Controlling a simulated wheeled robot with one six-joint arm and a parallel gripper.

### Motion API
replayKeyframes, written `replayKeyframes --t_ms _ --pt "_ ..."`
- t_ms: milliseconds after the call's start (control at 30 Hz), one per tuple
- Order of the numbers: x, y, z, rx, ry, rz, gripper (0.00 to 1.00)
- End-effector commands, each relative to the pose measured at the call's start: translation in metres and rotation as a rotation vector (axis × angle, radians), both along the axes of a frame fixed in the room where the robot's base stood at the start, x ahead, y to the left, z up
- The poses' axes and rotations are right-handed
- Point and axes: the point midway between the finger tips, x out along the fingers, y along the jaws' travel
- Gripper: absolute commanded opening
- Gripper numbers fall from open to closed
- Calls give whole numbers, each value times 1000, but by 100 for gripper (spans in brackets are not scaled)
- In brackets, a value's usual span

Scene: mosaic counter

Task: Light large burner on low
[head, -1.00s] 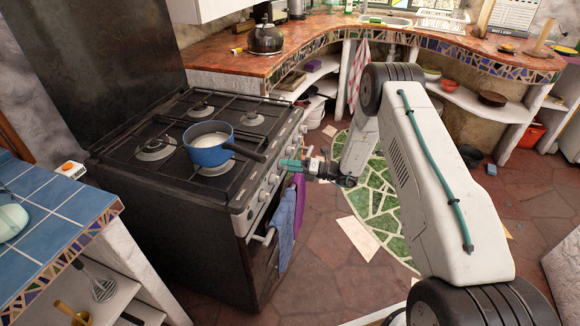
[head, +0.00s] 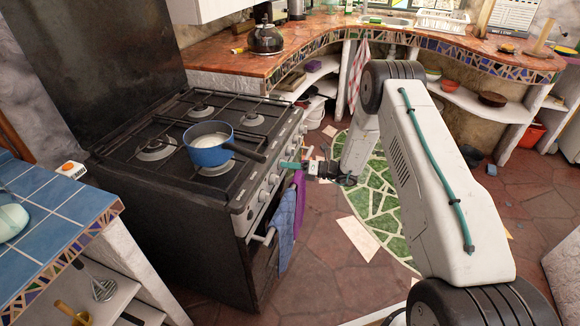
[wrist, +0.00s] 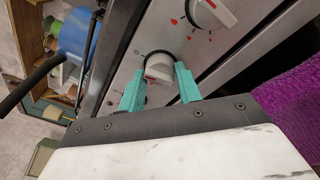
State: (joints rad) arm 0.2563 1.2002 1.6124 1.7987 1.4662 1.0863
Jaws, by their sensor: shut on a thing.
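The black stove (head: 190,165) has several burners on top. The burner at its left (head: 155,149) looks widest; no flame shows on it. My gripper (head: 287,165) is at the stove's front panel, pointing left. In the wrist view its teal fingers (wrist: 157,78) are shut on a white control knob (wrist: 158,68), one on each side. The knob sits in a dark ring with small marks and red symbols around it. Its exact setting is hard to read. Which burner it serves cannot be told.
A blue pan (head: 208,153) sits on a front burner, its dark handle reaching toward the panel. Another knob (wrist: 213,14) is beside the held one. Blue (head: 283,228) and purple (head: 299,200) towels hang below the panel. The floor right of the stove is open.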

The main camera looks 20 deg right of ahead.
Motion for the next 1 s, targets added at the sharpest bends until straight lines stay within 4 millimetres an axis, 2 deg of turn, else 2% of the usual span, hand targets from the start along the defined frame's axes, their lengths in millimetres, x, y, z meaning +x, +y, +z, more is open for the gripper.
replayKeyframes --t_ms 1000 --pt "-1 1 2 -565 -773 -1 11"
